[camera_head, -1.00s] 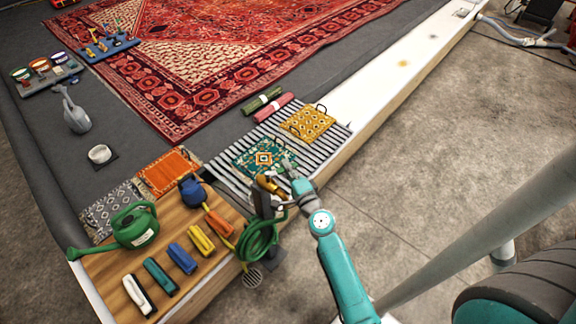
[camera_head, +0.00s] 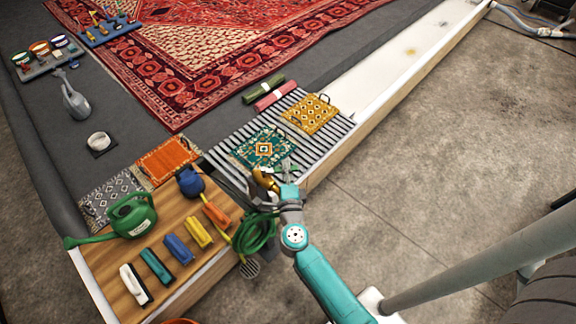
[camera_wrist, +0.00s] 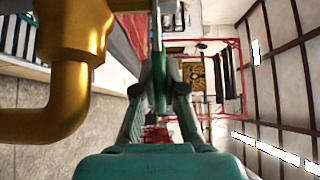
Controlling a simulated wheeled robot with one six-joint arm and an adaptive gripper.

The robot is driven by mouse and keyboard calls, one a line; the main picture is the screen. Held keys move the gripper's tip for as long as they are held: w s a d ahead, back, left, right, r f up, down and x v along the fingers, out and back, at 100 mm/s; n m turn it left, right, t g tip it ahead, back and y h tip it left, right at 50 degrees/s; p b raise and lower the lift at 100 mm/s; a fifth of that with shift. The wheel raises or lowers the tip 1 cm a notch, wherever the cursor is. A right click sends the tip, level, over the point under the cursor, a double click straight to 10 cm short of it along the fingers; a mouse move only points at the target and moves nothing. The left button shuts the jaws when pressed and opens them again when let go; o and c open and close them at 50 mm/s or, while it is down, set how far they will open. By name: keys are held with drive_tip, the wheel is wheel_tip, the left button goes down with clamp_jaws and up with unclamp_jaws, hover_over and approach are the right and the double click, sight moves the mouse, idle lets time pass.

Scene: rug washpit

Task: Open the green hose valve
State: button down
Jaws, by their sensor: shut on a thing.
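The hose valve shows as a brass body (camera_head: 263,180) on a post at the corner of the wooden shelf in the head view. A green hose (camera_head: 254,235) hangs coiled just below it. My gripper (camera_head: 285,166) is beside the brass body, on its right. In the wrist view the brass body and its bent spout (camera_wrist: 75,60) fill the left side, close to my fingers. My gripper (camera_wrist: 160,68) is shut on a thin, upright, edge-on piece beside the brass, which looks like the valve's lever (camera_wrist: 157,28). How far the lever is turned cannot be told.
The wooden shelf (camera_head: 105,258) holds a green watering can (camera_head: 131,215), a blue jug (camera_head: 190,182) and several coloured brushes. A slatted rack (camera_head: 225,165) with patterned mats lies behind the valve. Bare concrete floor (camera_head: 430,170) is open to the right.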

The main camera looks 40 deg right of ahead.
drive_tip(key=shift+s+a+m+g+h, duration=0.45)
drive_tip(key=shift+a+m+g+h, duration=0.15)
drive_tip(key=shift+m+g+h, duration=0.8)
drive_tip(key=shift+s+a+m+g+h, duration=0.55)
drive_tip(key=shift+m+g+h, duration=0.6)
drive_tip(key=shift+g, duration=0.45)
drive_tip(key=shift+s+a+m+g+h, duration=0.4)
drive_tip(key=shift+a+m+g+h, duration=0.2)
drive_tip(key=shift+m+g+h, duration=0.8)
drive_tip(key=c, duration=1.2)
unclamp_jaws()
drive_tip(key=shift+s, duration=0.1)
drive_tip(key=shift+a, duration=0.1)
drive_tip(key=v, duration=1.2)
drive_tip(key=shift+r, duration=0.15)
